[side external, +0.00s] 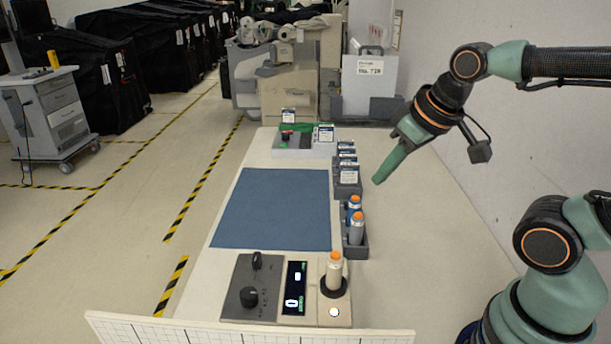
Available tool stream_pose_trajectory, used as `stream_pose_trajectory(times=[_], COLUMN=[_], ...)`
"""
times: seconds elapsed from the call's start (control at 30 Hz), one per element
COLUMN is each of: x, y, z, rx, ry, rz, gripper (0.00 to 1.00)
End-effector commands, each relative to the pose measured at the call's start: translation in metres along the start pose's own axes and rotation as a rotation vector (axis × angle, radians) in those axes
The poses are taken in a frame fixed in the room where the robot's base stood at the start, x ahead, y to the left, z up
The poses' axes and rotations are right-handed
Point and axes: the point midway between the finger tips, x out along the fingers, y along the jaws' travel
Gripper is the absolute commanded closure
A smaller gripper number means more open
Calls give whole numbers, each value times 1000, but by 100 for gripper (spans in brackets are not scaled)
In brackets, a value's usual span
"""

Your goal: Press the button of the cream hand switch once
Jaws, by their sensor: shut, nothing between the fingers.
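A cream hand switch (335,272) with an orange top stands upright in a dark round holder on the console at the table's front. The console has a dark display (295,288) with a lit "0" and a cream section with a white round spot below the holder. My gripper (377,180) is shut and empty, tilted down to the left. It hangs above and behind the switch, to the right of the grey racks, well apart from it.
Two similar orange-topped cylinders (356,229) stand in a grey rack (355,247) behind the switch. Small labelled boxes (348,173) stand farther back. A blue mat (270,209) lies clear at the left. Black knobs (249,297) sit on the console's grey panel.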

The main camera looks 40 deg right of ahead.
Motion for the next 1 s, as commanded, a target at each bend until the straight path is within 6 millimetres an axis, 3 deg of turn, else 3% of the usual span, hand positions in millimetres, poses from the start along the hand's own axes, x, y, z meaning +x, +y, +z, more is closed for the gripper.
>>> stream_pose_trajectory(times=[0.8,1.0], x=[0,1], y=[0,-5], z=[0,-2], rx=[1,27], ry=[-2,-76], rz=[0,-6], gripper=[100,100])
